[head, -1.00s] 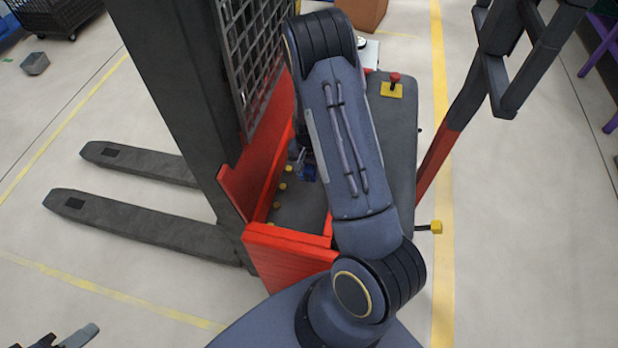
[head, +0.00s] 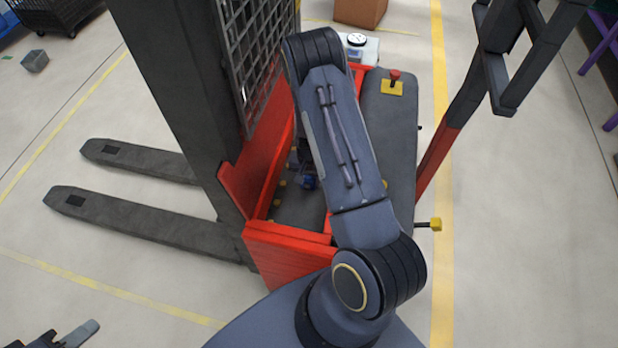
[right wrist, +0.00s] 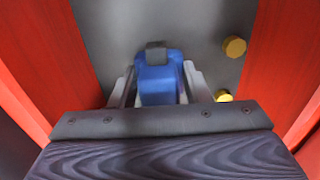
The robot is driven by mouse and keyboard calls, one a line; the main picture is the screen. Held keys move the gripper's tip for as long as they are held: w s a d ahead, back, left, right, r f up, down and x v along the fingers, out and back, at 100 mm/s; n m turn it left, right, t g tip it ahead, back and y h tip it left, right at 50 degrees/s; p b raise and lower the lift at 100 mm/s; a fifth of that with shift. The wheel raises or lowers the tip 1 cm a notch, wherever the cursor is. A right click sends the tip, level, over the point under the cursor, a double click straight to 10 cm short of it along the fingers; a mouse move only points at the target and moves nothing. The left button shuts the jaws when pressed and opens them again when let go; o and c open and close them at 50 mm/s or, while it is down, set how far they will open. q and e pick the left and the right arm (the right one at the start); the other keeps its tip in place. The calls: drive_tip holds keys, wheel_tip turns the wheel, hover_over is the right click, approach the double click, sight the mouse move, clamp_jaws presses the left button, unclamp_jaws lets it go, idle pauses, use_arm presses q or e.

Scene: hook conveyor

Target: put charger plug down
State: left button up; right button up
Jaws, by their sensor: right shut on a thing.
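The charger plug (right wrist: 158,82) is blue with a dark grey end. In the right wrist view it sits between the two light fingers of my right gripper (right wrist: 158,75), which is shut on it. In the head view a small blue part of the plug (head: 308,182) shows at the left edge of my right arm, over the dark grey floor of the red-walled bay. My arm hides most of that gripper there. I cannot tell whether the plug touches the surface below. My left gripper (head: 62,338) is partly cut off at the lower left corner.
The red and dark grey forklift (head: 290,240) surrounds the right gripper with red walls. Several yellow knobs (right wrist: 235,46) stand on the bay floor. A black mast (head: 180,90) with mesh rises to the left. A red button on a yellow base (head: 393,86) lies on the right deck.

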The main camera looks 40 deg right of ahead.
drive_tip(key=shift+f, duration=0.3)
drive_tip(key=o, duration=1.3)
